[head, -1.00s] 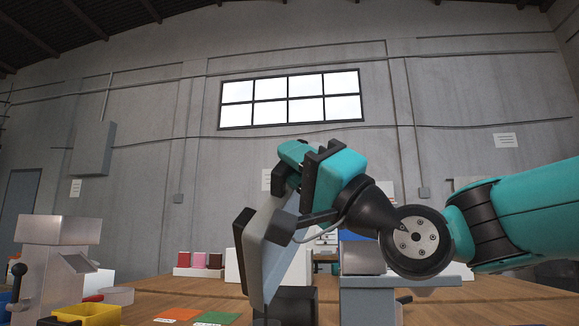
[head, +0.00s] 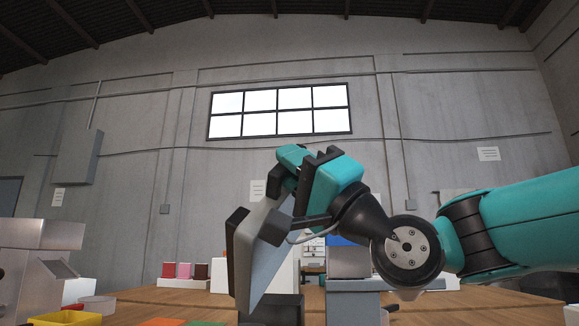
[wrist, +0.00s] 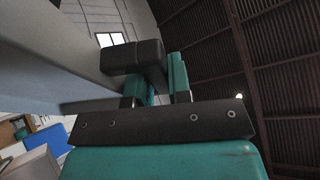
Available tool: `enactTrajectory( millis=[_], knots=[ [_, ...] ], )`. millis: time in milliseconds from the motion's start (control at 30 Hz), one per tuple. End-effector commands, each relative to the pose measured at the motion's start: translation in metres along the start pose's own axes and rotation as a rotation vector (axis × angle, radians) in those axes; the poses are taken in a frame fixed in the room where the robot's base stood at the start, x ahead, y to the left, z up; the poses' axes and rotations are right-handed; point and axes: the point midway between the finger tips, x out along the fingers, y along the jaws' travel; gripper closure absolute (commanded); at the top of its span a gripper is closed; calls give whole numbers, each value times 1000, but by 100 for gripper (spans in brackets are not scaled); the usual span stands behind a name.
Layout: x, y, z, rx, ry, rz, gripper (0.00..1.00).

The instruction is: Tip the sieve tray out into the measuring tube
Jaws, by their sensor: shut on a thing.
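The sieve tray (head: 265,262) is a grey, flat-sided tray with black edge parts, tipped steeply, almost on edge, in the middle of the head view. My gripper (head: 291,183) is shut on its black handle piece at the tray's upper right. In the wrist view the tray (wrist: 60,62) fills the left side, and my gripper (wrist: 160,85) shows beside the black block. The tray's inside and any contents are hidden. I cannot make out the measuring tube; the area below the tray is cut off by the frame's lower edge.
A dark block (head: 272,310) stands below the tray, with a grey machine (head: 350,290) right of it. At left are a metal machine (head: 35,262), a yellow bin (head: 65,318) and orange and green mats. Small coloured jars (head: 185,271) stand behind. Open air surrounds the tray above.

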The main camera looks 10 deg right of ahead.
Motion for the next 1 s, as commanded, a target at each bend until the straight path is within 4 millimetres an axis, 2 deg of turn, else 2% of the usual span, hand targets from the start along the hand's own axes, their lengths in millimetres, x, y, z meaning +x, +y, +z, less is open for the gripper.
enactTrajectory(
  millis=[600,1000],
  knots=[
    [-19,0,-7,18,63,-52,100],
    [-19,-1,-8,20,68,-56,100]
  ],
)
